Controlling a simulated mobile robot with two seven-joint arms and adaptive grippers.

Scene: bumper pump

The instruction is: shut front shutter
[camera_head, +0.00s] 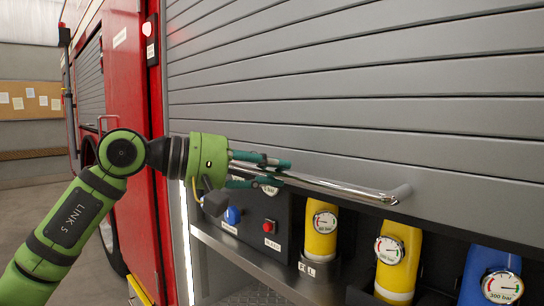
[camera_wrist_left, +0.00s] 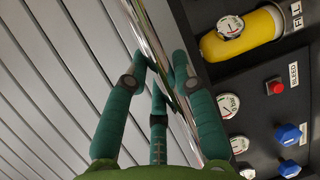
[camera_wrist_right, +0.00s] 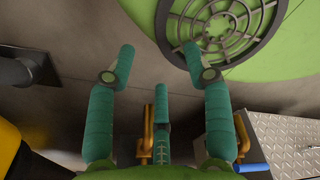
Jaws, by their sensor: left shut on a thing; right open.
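The front shutter (camera_head: 350,95) is a grey slatted roller shutter on the red truck, partly lowered. A shiny metal bar handle (camera_head: 345,188) runs along its lower edge. My left gripper (camera_head: 285,168) is shut on the handle near its left end. In the left wrist view, its teal fingers (camera_wrist_left: 163,75) close around the bar (camera_wrist_left: 150,35), with the shutter slats (camera_wrist_left: 60,90) to the left. My right gripper (camera_wrist_right: 158,58) is open and empty in the right wrist view, and out of sight in the head view.
Below the shutter is an open bay with yellow cylinders (camera_head: 321,232), a blue cylinder (camera_head: 490,268) and a control panel with a red button (camera_head: 269,226). A grey sill (camera_head: 250,262) runs beneath. A round black grille (camera_wrist_right: 222,25) on a green surface is near my right gripper.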

